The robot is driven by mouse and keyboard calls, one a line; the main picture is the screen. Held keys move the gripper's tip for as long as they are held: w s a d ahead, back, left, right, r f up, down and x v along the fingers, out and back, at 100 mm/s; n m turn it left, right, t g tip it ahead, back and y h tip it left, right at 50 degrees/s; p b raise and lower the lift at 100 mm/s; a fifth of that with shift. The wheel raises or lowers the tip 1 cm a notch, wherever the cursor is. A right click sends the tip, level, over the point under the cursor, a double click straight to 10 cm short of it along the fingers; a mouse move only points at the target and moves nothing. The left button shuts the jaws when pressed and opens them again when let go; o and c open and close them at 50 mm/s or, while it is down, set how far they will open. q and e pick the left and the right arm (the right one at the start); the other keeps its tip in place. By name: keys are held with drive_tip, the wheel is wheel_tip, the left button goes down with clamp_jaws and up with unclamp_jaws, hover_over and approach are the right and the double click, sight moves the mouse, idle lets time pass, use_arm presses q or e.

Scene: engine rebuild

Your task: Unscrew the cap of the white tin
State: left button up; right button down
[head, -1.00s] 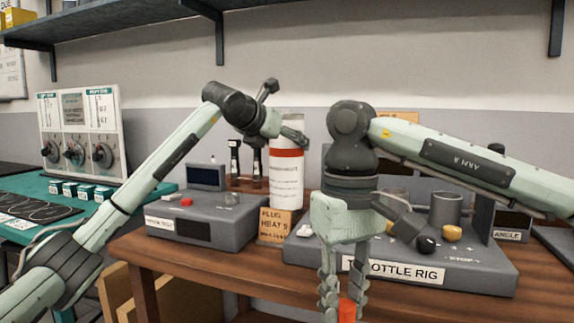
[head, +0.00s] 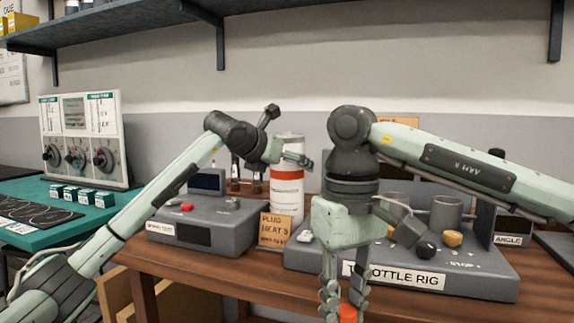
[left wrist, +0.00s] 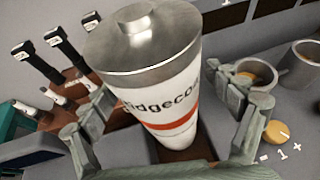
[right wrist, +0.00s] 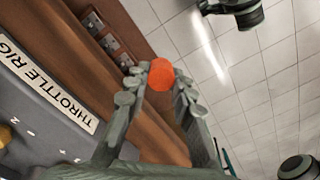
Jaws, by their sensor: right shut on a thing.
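The white tin (head: 287,190) has a red band and stands upright behind the plug card. In the left wrist view its grey metal top shows a small round cap (left wrist: 133,17). My left gripper (head: 297,159) has its fingers on both sides of the tin's body, and the tips touch it in the left wrist view (left wrist: 165,85). The tin's foot is partly hidden, so I cannot tell whether it rests on the bench. My right gripper (right wrist: 160,88) points down in front of the throttle rig, shut on a small orange-red piece (right wrist: 161,74).
The throttle rig (head: 480,283) with knobs and cups fills the bench's right side. A grey test box (head: 215,236) and the plug card (head: 275,232) stand left of it. The wooden bench edge (head: 225,282) is clear. A shelf (head: 130,22) hangs above.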

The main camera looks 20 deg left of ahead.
drive_tip(key=shift+r, duration=0.2)
use_arm(q)
drive_tip(key=shift+s+a+r, duration=0.1)
drive_tip(key=shift+s+r, duration=0.1)
drive_tip(key=shift+s, duration=0.1)
use_arm(e)
drive_tip(key=shift+f, duration=0.25)
wheel_tip(320, 180, down, 2)
drive_tip(key=shift+f+b, duration=0.1)
drive_tip(key=shift+b, duration=1.05)
use_arm(q)
drive_tip(key=v, duration=1.1)
drive_tip(key=shift+s, duration=0.15)
